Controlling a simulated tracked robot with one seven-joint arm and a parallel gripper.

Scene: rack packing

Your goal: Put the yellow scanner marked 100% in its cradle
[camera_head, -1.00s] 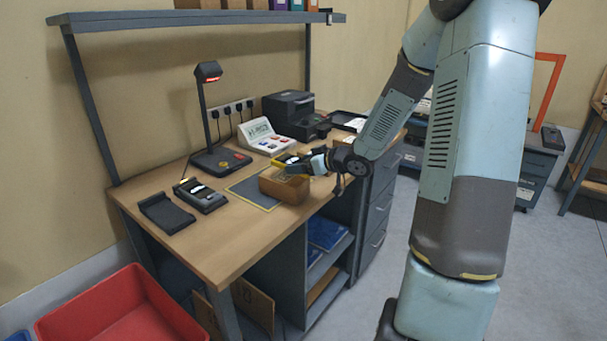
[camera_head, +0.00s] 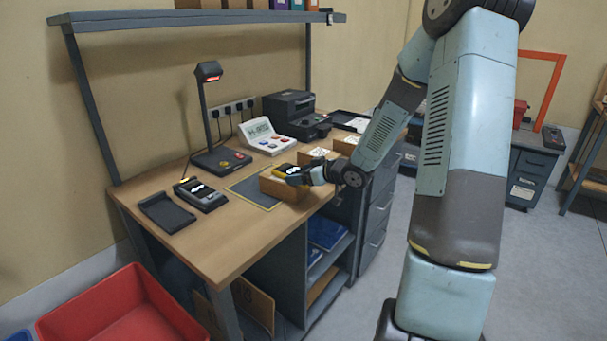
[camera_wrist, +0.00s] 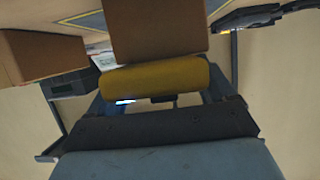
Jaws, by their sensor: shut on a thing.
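My gripper (camera_head: 297,176) is at the front of the bench, right beside a brown cardboard box. It is shut on a yellow scanner (camera_wrist: 155,78), which fills the space between the fingers in the wrist view. In the head view the yellow scanner (camera_head: 284,168) shows as a small dark and yellow shape by the box, partly hidden by the gripper. Its marking cannot be read. A black cradle (camera_head: 165,213) lies empty at the left of the bench. Beside it, another dark cradle (camera_head: 202,196) holds a device with a pale label.
The brown box (camera_head: 283,189) stands at the bench's front edge, close to the gripper. A shelf (camera_head: 200,18) hangs above. A red bin (camera_head: 122,305) is on the floor.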

